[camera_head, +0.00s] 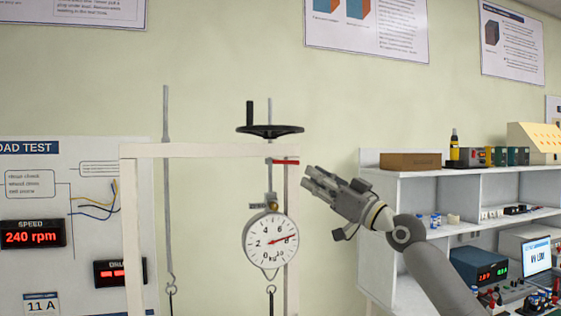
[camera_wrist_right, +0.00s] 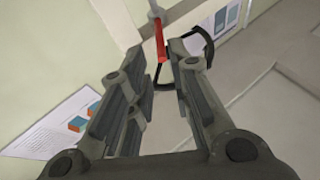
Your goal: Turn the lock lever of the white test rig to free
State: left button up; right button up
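The white test rig (camera_head: 200,151) is a frame with a black handwheel (camera_head: 270,131) on top. A small red lever (camera_head: 286,162) lies roughly level just under the rig's top beam, pointing right; I take it as the lock lever. A round dial gauge (camera_head: 270,241) hangs below it. My right gripper (camera_head: 307,179) is just right of and slightly below the lever's end, fingers pointing left. In the right wrist view the gripper (camera_wrist_right: 158,75) is open and empty, with the red lever (camera_wrist_right: 160,40) ahead, in line with the gap between the fingers. My left gripper is out of view.
A white shelf (camera_head: 404,174) with boxes and instruments stands at the right. A panel (camera_head: 85,272) with red displays is at the left. A rod (camera_head: 167,190) hangs left of the gauge. Bare wall shows behind the gripper.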

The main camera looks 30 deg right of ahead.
aim_at(288, 162)
jog(key=p+x, duration=0.4)
jog(key=x, duration=0.5)
jog(key=shift+w+a+r, duration=0.1)
jog(key=shift+w, duration=0.3)
grip_shut()
